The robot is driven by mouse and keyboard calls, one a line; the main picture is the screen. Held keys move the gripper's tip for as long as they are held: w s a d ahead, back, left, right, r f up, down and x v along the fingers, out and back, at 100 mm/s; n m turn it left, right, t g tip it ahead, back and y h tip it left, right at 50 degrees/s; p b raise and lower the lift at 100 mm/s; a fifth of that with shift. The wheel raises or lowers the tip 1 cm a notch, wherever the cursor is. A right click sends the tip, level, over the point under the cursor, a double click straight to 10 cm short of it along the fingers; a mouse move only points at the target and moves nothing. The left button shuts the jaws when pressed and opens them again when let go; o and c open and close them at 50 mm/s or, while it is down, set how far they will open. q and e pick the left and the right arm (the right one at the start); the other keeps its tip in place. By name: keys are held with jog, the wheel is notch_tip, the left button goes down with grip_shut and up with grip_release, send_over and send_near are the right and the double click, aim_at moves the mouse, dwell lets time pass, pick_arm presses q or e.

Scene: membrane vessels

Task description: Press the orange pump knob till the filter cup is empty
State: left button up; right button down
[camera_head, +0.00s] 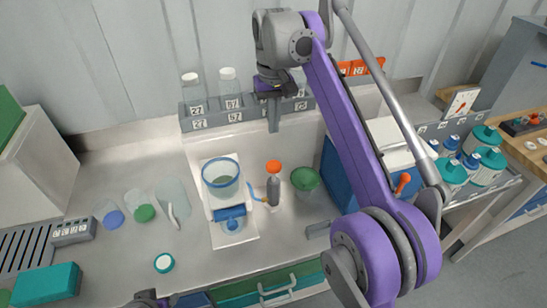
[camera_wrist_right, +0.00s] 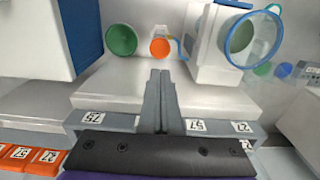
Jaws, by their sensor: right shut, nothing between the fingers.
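The orange pump knob (camera_head: 273,166) tops a grey pump (camera_head: 273,190) on the bench, right of the filter cup. The filter cup (camera_head: 220,179) is clear with a blue rim and stands on a white stand; something greyish shows inside, but its level is unclear. My right gripper (camera_head: 273,128) is shut and empty, pointing down behind and above the knob, apart from it. In the right wrist view, its fingertips (camera_wrist_right: 160,74) line up with the orange knob (camera_wrist_right: 160,47), and the blue-rimmed cup (camera_wrist_right: 252,40) is at right. A dark part of my left arm shows at the bottom edge; its fingers are hidden.
A green bowl (camera_head: 305,179) sits close right of the pump, with a blue-sided box (camera_head: 338,178) beyond it. A grey rack with bottles (camera_head: 228,85) stands behind. Lidded dishes (camera_head: 144,212) lie left. A loose white-and-green cap (camera_head: 164,263) lies at the front.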

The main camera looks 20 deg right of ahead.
aim_at(274, 164)
pick_arm(q)
jog(key=f, duration=0.1)
jog(key=s+f+b, duration=0.1)
jog(key=shift+s+f+b, duration=0.1)
jog(key=shift+f+b, duration=0.2)
jog(key=shift+f, duration=0.1)
pick_arm(e)
notch_tip(274, 164, down, 11)
jog(key=shift+s+f, duration=0.15)
pick_arm(q)
jog(key=shift+f, duration=0.1)
pick_arm(e)
jog(key=shift+f, duration=0.1)
